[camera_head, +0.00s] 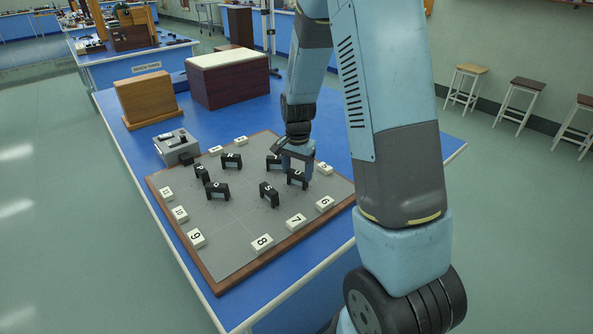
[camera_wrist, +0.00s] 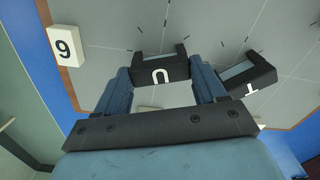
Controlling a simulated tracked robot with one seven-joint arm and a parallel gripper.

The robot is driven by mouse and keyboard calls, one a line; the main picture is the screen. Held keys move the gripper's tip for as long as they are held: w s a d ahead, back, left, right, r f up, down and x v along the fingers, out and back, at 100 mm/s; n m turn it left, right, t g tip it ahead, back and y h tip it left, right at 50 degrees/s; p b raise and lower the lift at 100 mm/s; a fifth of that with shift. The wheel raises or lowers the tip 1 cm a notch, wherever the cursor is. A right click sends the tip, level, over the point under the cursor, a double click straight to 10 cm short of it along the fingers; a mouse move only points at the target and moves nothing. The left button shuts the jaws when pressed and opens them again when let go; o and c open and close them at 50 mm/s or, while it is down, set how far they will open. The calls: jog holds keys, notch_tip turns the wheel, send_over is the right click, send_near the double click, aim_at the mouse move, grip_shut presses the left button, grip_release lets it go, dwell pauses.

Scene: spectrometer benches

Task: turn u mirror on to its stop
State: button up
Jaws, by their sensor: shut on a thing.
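The u mirror (camera_wrist: 160,73) is a small black block with a white U on its face and a pale strip set in its top. It stands on the grey board between my gripper's two blue fingers in the wrist view. My gripper (camera_wrist: 160,84) is shut on it. In the head view my gripper (camera_head: 297,166) reaches down to the right part of the board, and the mirror (camera_head: 297,180) shows there, partly covered by the fingers. Any stop for it is not clearly visible.
The grey board (camera_head: 240,225) with a wooden rim lies on the blue bench. A mirror marked T (camera_wrist: 250,80) stands close to the right finger. Several other black mirrors, such as one (camera_head: 269,194), and white numbered tiles, such as one (camera_head: 263,243), surround the spot. A grey box (camera_head: 177,149) stands behind.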

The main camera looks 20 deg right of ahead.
aim_at(298, 172)
jog(key=n, duration=0.4)
jog(key=shift+n, duration=0.4)
dwell(0.4)
jog(key=o, duration=1)
jog(key=shift+o, duration=0.2)
notch_tip(298, 172, up, 14)
jog(key=shift+f, duration=0.15)
